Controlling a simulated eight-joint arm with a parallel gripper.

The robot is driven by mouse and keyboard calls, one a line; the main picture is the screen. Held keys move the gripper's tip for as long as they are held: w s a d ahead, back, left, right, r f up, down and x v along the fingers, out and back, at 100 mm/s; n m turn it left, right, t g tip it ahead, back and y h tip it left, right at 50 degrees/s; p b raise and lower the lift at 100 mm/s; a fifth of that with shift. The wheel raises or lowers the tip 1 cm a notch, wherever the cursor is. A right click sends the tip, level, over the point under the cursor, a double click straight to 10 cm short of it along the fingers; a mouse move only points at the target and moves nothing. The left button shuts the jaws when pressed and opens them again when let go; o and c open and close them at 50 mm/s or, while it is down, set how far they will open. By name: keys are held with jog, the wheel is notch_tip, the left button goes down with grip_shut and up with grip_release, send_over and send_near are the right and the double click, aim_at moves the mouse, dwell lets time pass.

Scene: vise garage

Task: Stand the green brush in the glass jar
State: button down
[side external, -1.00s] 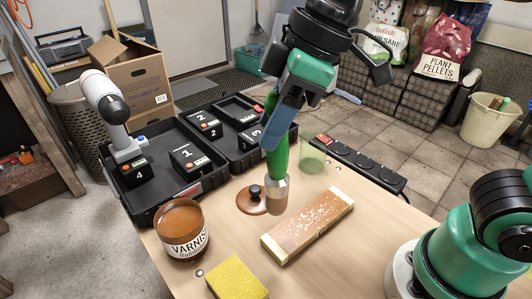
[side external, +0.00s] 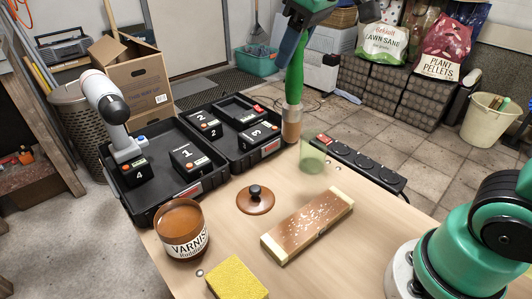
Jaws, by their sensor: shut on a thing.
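My gripper (side external: 291,56) is at the top of the side view, partly cut off by the frame edge, and shut on the green handle of the brush (side external: 295,76). The brush hangs upright, bristles down, with a metal ferrule and tan bristles at its lower end. The small, see-through, greenish glass jar (side external: 313,158) stands on the wooden table. The bristle tip shows at about the height of the jar's rim, just left of it in the picture; the depth between them is hard to tell. The brush is outside the jar.
A black power strip (side external: 360,162) lies right of the jar. Black trays (side external: 150,212) with numbered battery packs stand left. A round brown lid (side external: 255,200), a paint-flecked wooden block (side external: 307,226), a varnish jar (side external: 181,229) and a yellow sponge (side external: 237,279) are nearer.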

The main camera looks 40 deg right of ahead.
jog(key=w+d+r+m+h, duration=0.2)
jog(key=d+m, duration=0.3)
jog(key=d, duration=0.6)
notch_tip(320, 180, down, 12)
jog(key=shift+w+f, duration=0.15)
jog(key=shift+f, duration=0.05)
dwell(0.3)
jog(key=shift+c, duration=1.9)
grip_release()
jog(key=v, duration=0.5)
jog(key=shift+r, duration=0.3)
jog(key=shift+a, duration=0.1)
